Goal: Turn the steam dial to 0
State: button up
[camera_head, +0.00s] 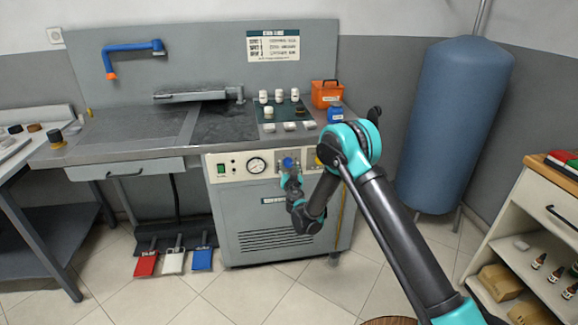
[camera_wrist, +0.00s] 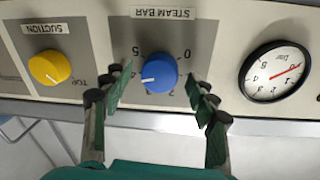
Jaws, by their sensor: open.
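The blue steam dial (camera_wrist: 158,72) sits on the pale panel under an upside-down STEAM BAR label (camera_wrist: 163,13) in the wrist view. Its white mark points to the picture's left and slightly down. A 0 shows to the right of the dial and a 5 above left; other marks are partly hidden. My gripper (camera_wrist: 158,88) is open, with one finger on each side of the dial and visible gaps between. In the head view the blue dial (camera_head: 288,162) is at the machine's front, with my gripper (camera_head: 289,176) at it.
A yellow SUCTION dial (camera_wrist: 50,67) is left of the blue dial in the wrist view. A round pressure gauge (camera_wrist: 275,72) is on the right. In the head view, the worktop (camera_head: 150,128) extends above the panel, and a blue tank (camera_head: 455,120) stands at right.

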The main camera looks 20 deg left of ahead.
jog(key=c, duration=1.2)
jog(key=shift+o, duration=0.2)
